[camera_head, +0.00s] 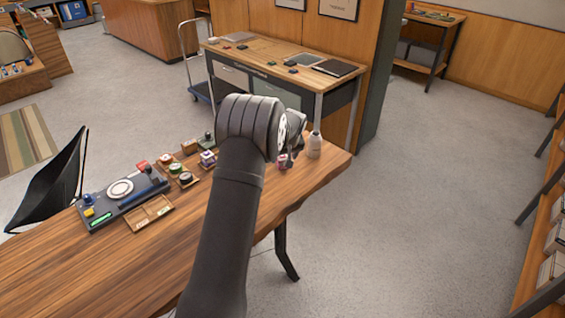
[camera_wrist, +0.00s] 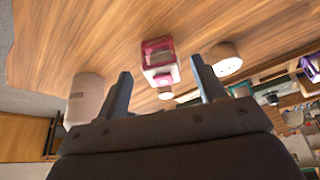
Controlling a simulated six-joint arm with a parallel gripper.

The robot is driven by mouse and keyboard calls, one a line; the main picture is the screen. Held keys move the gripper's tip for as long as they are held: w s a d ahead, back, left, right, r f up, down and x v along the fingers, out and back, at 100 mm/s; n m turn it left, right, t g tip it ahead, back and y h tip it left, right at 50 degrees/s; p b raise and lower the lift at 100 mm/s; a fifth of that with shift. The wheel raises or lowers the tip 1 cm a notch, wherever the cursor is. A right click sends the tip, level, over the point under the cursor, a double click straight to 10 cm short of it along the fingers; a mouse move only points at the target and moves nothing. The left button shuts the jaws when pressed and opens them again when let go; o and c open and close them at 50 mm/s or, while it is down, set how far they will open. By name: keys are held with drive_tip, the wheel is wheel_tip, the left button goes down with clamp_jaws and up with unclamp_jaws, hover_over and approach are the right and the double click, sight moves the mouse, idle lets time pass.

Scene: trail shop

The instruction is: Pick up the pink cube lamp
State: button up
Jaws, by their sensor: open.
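The pink cube lamp (camera_wrist: 158,56) is a small block with pink ends and a pale middle. In the wrist view it stands on the wooden table (camera_wrist: 70,30), ahead of and between the two fingers of my gripper (camera_wrist: 164,92). The fingers are spread apart and do not appear to touch it. In the head view a small part of the pink lamp (camera_head: 283,161) shows beside my wrist, near the table's far right end. My arm hides much of that area, and the fingertips are hard to make out there.
A round wooden-sided object (camera_wrist: 226,60) is close to the right finger.

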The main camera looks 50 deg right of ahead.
sight(284, 159)
drive_tip(key=x, duration=0.3)
drive_tip(key=shift+a, duration=0.1)
drive_tip(key=shift+s, duration=0.1)
drive_tip(key=c, duration=1)
drive_tip(key=shift+c, duration=0.5)
drive_tip(key=shift+r, duration=0.15)
